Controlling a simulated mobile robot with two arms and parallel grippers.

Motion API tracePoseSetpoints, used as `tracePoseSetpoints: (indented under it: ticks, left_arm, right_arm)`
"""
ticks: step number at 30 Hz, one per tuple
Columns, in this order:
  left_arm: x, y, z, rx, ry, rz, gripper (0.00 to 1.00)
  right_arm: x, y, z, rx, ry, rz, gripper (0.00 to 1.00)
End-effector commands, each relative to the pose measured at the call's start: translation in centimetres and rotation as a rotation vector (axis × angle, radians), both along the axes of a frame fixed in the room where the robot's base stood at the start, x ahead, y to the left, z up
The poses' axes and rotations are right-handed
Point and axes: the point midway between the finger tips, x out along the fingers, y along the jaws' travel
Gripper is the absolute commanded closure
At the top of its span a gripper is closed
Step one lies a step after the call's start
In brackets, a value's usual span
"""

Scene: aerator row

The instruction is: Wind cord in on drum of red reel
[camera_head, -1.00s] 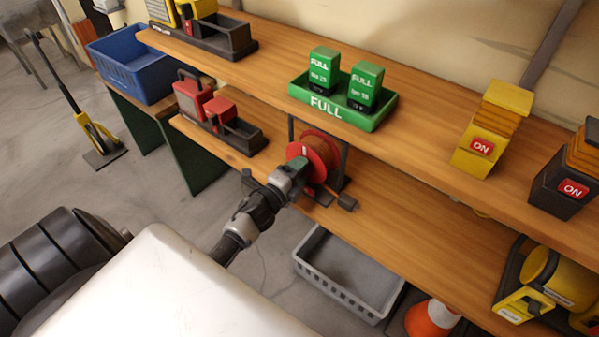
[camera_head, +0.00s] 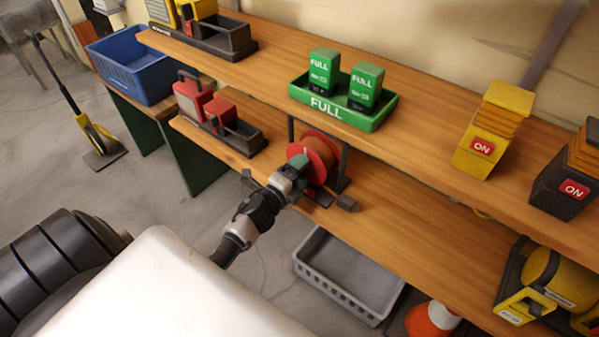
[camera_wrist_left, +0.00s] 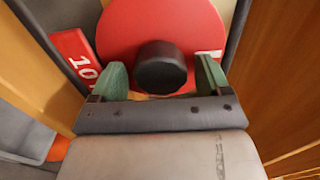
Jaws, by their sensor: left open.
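The red reel (camera_head: 321,150) stands in a dark frame on the lower shelf, with brown cord wound on its drum. In the left wrist view its red side disc (camera_wrist_left: 125,30) fills the top middle, with a dark round knob (camera_wrist_left: 161,68) sticking out toward me. My left gripper (camera_head: 298,168) is at the near face of the reel. In the left wrist view its green fingertips (camera_wrist_left: 162,80) are open, one on each side of the knob, with gaps showing. Whether they touch the disc I cannot tell. My right gripper is not in view.
The upper shelf (camera_head: 420,135) overhangs the reel and carries a green tray (camera_head: 345,117). A red charger unit (camera_head: 218,112) stands left of the reel. A grey basket (camera_head: 345,275) and a traffic cone (camera_head: 432,319) are below. The lower shelf right of the reel is mostly clear.

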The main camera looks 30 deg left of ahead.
Motion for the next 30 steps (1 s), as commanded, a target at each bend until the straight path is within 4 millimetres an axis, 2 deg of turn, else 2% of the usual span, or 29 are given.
tracePoseSetpoints:
  ticks: [5, 8, 15, 21, 25, 30]
  left_arm:
    - [-0.4, 0.0, 0.0, -0.001, 0.0, 0.0, 0.23]
    - [-1.6, 0.1, 0.0, -0.001, 0.001, 0.0, 0.23]
    - [-6.4, 0.5, -0.1, -0.003, 0.003, 0.001, 0.23]
    - [-9.6, 0.7, -0.1, -0.001, 0.002, 0.0, 0.23]
    - [-10.6, 0.8, 0.0, -0.002, 0.001, 0.001, 0.23]
    - [-10.8, 0.9, 0.0, -0.001, 0.0, 0.0, 0.23]
  right_arm:
    - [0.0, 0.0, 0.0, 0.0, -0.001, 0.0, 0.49]
    - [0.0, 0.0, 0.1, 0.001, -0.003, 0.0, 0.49]
    - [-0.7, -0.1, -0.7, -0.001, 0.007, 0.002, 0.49]
    - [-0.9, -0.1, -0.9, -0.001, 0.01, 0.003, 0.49]
    - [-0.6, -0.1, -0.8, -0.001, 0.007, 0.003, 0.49]
    - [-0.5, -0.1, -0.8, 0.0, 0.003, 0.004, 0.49]
